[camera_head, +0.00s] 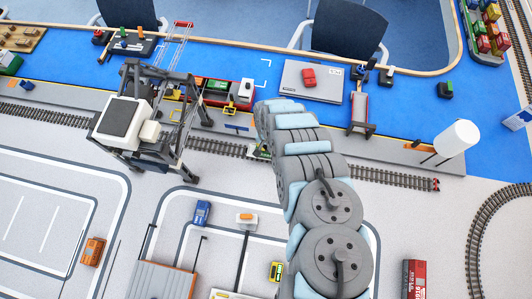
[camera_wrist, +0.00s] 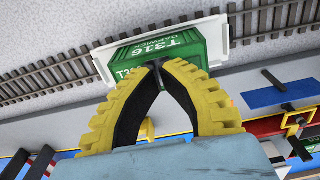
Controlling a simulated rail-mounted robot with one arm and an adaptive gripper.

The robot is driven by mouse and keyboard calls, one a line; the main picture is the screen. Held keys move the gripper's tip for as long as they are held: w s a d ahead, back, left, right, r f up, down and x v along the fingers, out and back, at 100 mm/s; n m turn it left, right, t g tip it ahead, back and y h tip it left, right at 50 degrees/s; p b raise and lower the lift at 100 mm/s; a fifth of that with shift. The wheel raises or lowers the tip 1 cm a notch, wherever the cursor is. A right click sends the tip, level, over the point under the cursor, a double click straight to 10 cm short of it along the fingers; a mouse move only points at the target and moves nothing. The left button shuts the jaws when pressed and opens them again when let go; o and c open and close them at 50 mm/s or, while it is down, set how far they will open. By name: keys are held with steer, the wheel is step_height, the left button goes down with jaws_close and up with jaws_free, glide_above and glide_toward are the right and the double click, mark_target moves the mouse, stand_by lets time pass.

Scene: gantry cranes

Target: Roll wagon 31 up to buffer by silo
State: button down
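In the wrist view a white-sided wagon (camera_wrist: 222,31) stands on the track and carries a green container (camera_wrist: 150,50) marked T316. I cannot read a wagon number 31. My gripper (camera_wrist: 158,67) has its yellow fingertips together at the container's near side. I cannot tell whether they touch it, and no held thing shows between them. In the head view a small part of the wagon (camera_head: 256,152) shows beside my arm, which hides my gripper. The red-marked buffer (camera_head: 436,184) is at the track's right end, below the white silo (camera_head: 457,138).
The track (camera_head: 390,178) right of my arm looks clear up to the buffer. A dark gantry crane (camera_head: 140,122) stands over the track at left. A grey platform edge (camera_head: 385,150) runs along the far side of the track. A red container (camera_head: 414,278) stands at the lower right.

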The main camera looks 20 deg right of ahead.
steer(key=shift+f, duration=0.25)
steer(key=shift+d, duration=0.1)
steer(key=shift+s+d+p, duration=0.25)
steer(key=shift+s+d, duration=0.8)
steer(key=shift+d, duration=0.5)
steer(key=shift+s+d+p, duration=0.2)
steer(key=shift+s+d, duration=0.85)
steer(key=shift+d, duration=0.55)
steer(key=shift+s+d+p, duration=0.25)
steer(key=shift+s+d, duration=0.8)
steer(key=shift+d, duration=0.5)
steer(key=shift+s+d+b, duration=0.15)
steer(key=shift+s+d, duration=1.25)
steer(key=shift+d, duration=0.65)
steer(key=shift+s+d+b, duration=0.1)
steer(key=shift+s+d, duration=1.25)
steer(key=shift+d, duration=0.75)
steer(key=shift+s+d+b, duration=0.15)
steer(key=shift+s+d, duration=1.25)
steer(key=shift+d, duration=0.65)
